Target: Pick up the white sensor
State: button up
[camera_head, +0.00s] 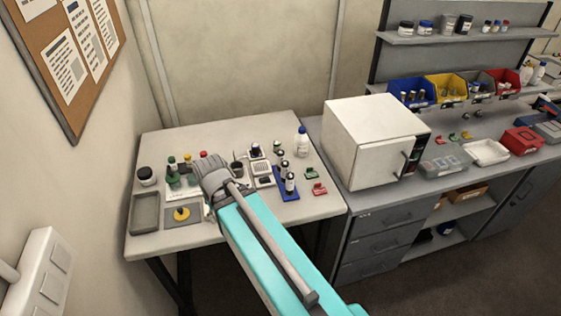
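I cannot single out the white sensor for sure; it may be hidden behind my arm or too small to tell. A small white boxy device (261,168) with a dark lower part lies on the left table (225,236), just right of my arm's end. My teal and grey arm reaches over the table from the lower right. Its grey end, with my gripper (212,177), is above the middle of the table. The fingers are not clear from this side, so I cannot see whether they are open or hold anything.
Left of my arm are a grey tray (145,213), a yellow knob on a pad (182,213), a dark jar (146,176) and green bottles. To the right are a blue rack of vials (287,194), red and green clips and a white bottle (301,143). A white oven (372,140) stands beyond.

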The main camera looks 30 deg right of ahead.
aim_at(279, 153)
jog(key=u, duration=0.35)
jog(key=k, duration=0.45)
jog(key=z, duration=1.35)
